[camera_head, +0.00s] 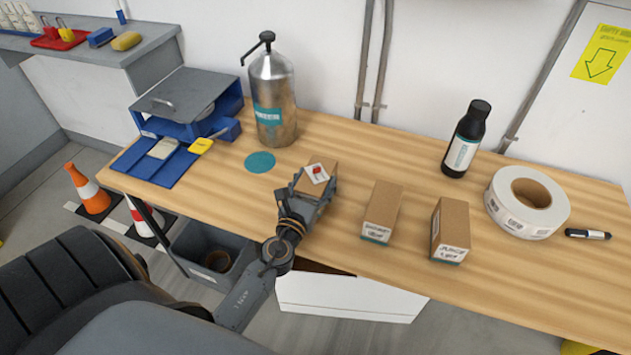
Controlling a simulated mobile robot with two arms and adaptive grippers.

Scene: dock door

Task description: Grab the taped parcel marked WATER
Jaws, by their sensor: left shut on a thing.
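Three small brown cardboard parcels stand on the wooden table. My left gripper (308,188) is shut on the left parcel (324,165), which has a white and red label on top. The gripper hides that parcel's front, so I cannot read any word there, nor tell whether it touches the table. The middle parcel (384,203) has front lettering too small to read surely. The right parcel (453,223) has a front label that seems to read JUICE. My right gripper is not in view.
A metal pump bottle (274,95) stands behind the left parcel, near a teal disc (260,162). A black bottle (466,140), tape roll (528,203) and marker (587,234) are on the right. A blue tray unit (190,121) is on the left. The front right tabletop is clear.

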